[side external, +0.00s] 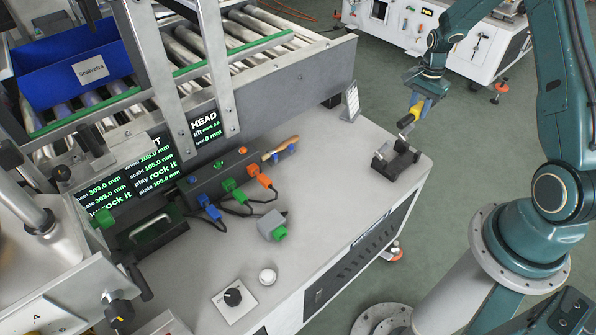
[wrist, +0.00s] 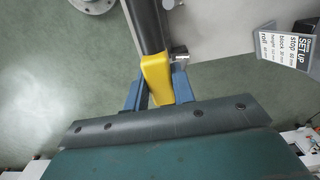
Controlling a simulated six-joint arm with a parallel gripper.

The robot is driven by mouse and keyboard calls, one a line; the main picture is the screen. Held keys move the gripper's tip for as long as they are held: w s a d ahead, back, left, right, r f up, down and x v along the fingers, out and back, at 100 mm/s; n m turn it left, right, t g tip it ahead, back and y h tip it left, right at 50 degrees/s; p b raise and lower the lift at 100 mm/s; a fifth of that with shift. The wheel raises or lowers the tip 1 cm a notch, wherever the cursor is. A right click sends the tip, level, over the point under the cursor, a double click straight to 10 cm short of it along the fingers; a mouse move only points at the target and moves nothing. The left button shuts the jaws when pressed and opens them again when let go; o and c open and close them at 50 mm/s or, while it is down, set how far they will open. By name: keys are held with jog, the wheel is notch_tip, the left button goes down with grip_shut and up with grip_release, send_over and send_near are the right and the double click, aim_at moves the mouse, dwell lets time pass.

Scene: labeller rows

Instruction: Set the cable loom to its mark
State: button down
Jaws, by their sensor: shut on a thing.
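My gripper (side external: 421,98) is shut on a yellow-handled tool (side external: 413,113), above the right end of the bench. In the wrist view the blue fingers close around its yellow end (wrist: 156,78); a dark shaft (wrist: 148,25) runs on from it. In the side view the tool hangs tilted just above a black cradle (side external: 397,160); I cannot tell whether they touch. The cable loom (side external: 236,209) seems to be the black cables with blue, green and orange plugs and a grey block at mid-bench, well left of my gripper. I cannot make out its mark.
A dark rail (side external: 222,178) with coloured sockets and a wooden-handled tool (side external: 281,149) lie behind the cables. A dial box (side external: 234,299) and round white button (side external: 267,276) stand at the front. A set-up card (side external: 351,102) stands near the back corner. The bench between cables and cradle is clear.

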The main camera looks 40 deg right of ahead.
send_over(400, 162)
notch_tip(400, 162, down, 10)
jog(key=shift+f, duration=0.25)
jog(key=shift+f, duration=0.15)
dwell(0.5)
jog(key=shift+f, duration=3.8)
jog(key=shift+f, duration=0.5)
jog(key=c, duration=1.1)
grip_release()
notch_tip(400, 162, up, 14)
jog(key=shift+f, duration=0.1)
